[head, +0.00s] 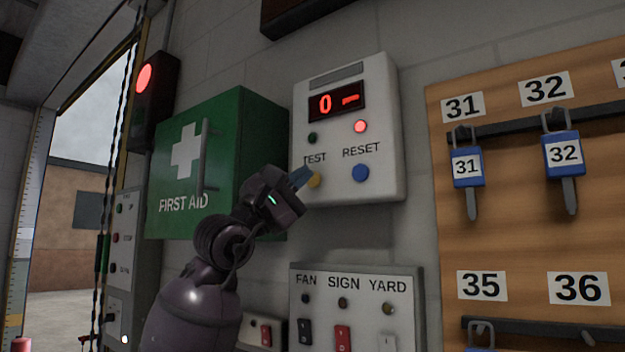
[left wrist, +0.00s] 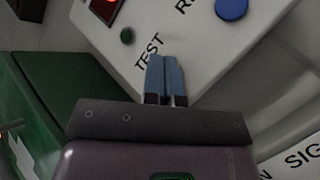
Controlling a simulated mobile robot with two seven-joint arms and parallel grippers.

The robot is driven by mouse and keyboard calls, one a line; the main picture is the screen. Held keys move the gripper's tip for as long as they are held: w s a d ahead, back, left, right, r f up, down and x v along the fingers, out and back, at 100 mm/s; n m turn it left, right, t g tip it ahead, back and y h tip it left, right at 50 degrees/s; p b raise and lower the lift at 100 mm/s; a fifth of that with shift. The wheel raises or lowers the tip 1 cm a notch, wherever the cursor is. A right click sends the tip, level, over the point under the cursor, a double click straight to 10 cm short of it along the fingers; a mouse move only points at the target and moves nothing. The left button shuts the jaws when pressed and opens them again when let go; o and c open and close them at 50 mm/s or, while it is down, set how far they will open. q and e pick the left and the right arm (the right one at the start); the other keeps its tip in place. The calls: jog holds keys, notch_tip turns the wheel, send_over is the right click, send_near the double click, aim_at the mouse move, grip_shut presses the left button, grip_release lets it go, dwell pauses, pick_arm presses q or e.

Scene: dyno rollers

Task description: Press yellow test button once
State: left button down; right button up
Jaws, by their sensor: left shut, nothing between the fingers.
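The yellow test button (head: 314,180) sits under the word TEST on a pale wall-mounted box (head: 385,110). My left gripper (head: 301,176) is shut and empty, its blue fingertips right at the button and covering part of it in the head view. In the left wrist view the closed fingers (left wrist: 165,75) point at the box just below TEST, and the yellow button is hidden behind them. I cannot tell whether the tips touch it. The box's display (head: 337,102) shows red characters. My right gripper is not in view.
A blue RESET button (head: 360,173) is to the right of the yellow one. A green first aid cabinet (head: 240,125) juts out at left. A switch panel (head: 357,300) with FAN, SIGN and YARD is below.

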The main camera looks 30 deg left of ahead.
pick_arm(q)
jog(key=shift+s, duration=0.1)
jog(key=s, duration=0.4)
jog(key=shift+s+a, duration=0.15)
jog(key=shift+s, duration=0.25)
dwell(0.8)
